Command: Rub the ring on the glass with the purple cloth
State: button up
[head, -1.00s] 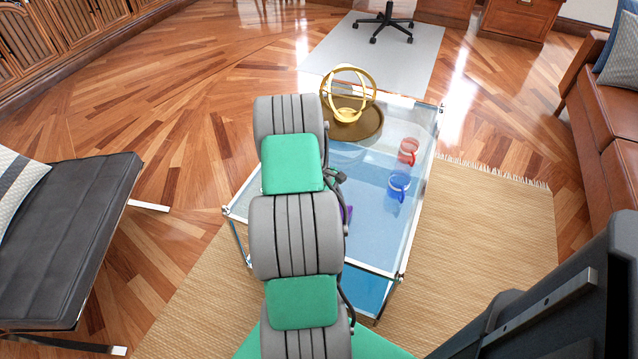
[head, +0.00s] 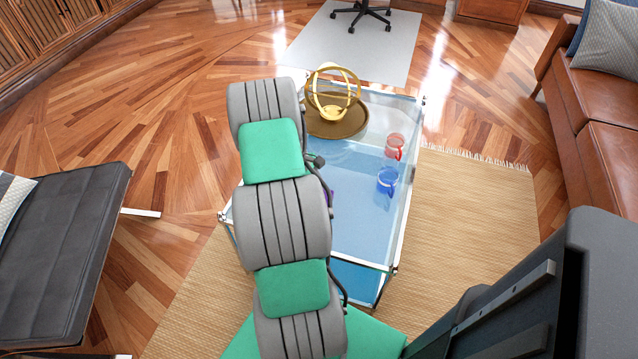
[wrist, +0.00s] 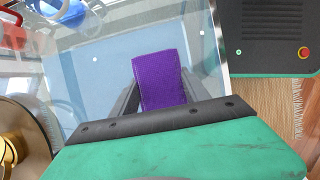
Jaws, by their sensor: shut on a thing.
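My gripper (wrist: 160,92) is shut on the purple cloth (wrist: 160,78), which shows between its two dark fingers in the wrist view. The cloth is over the glass top of the table (wrist: 90,72); I cannot tell whether it touches the glass. In the head view my arm hides the gripper and nearly all of the cloth; a sliver of purple cloth (head: 329,196) shows at the arm's right edge. The glass tabletop (head: 350,225) is pale blue and see-through. I cannot make out the ring on the glass in either view.
A blue mug (head: 387,181) and a red mug (head: 395,146) stand on the right side of the glass. A gold armillary ornament (head: 333,95) sits on a round brown tray (head: 345,127) at the far end. A dark bench (head: 60,260) and a brown sofa (head: 600,110) flank the table.

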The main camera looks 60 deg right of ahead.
jog(key=shift+r+p, duration=0.7)
jog(key=shift+r, duration=0.5)
